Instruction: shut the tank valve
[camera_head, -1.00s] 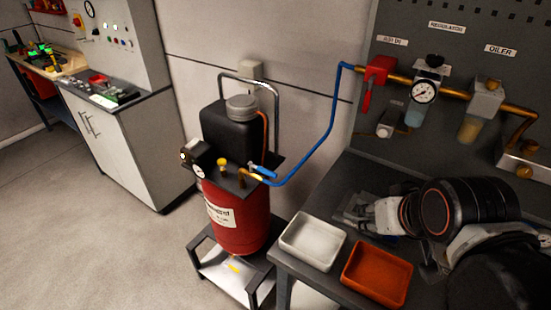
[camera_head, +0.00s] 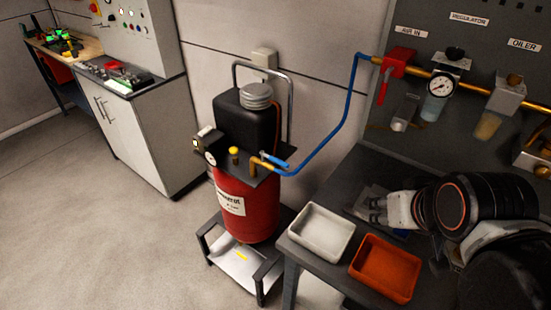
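The red tank (camera_head: 250,211) stands on a low black stand left of the table. The tank valve is a blue lever (camera_head: 273,159) on a brass fitting (camera_head: 263,168) at the tank's top right. A blue hose (camera_head: 342,122) runs from it up to the panel. My gripper (camera_head: 372,208) is over the dark table, behind the trays and well right of the valve. Its fingers look spread, with nothing seen between them, but they are small and dark against the table.
A white tray (camera_head: 321,233) and an orange tray (camera_head: 386,268) sit on the table's front edge. The panel behind carries a red AIR IN valve (camera_head: 397,66), a gauge (camera_head: 440,87) and an oiler. The floor left of the tank is clear.

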